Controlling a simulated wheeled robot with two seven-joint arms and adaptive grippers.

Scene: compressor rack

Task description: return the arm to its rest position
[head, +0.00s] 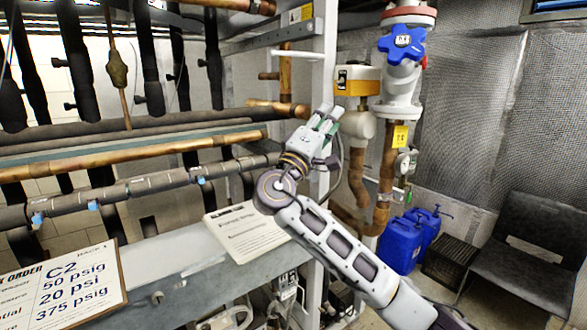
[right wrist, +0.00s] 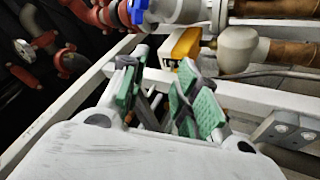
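My right arm (head: 345,250) reaches up from the bottom right of the head view, raised and extended toward the rack. Its gripper (head: 328,117) is in front of the white rack post, left of the copper pipe and below the yellow box. In the right wrist view the gripper (right wrist: 158,88) shows two fingers with green pads, spread apart with nothing between them. The white frame and the yellow box (right wrist: 183,45) show behind the fingers. I cannot tell how far the fingertips are from the post. My left gripper is not in view.
A blue valve handle (head: 402,43) and yellow box (head: 357,80) are at upper right. Pipes (head: 130,150) run across the left. A paper sheet (head: 246,232) and order board (head: 62,288) are below. Blue jugs (head: 402,243) and a black chair (head: 530,250) stand right.

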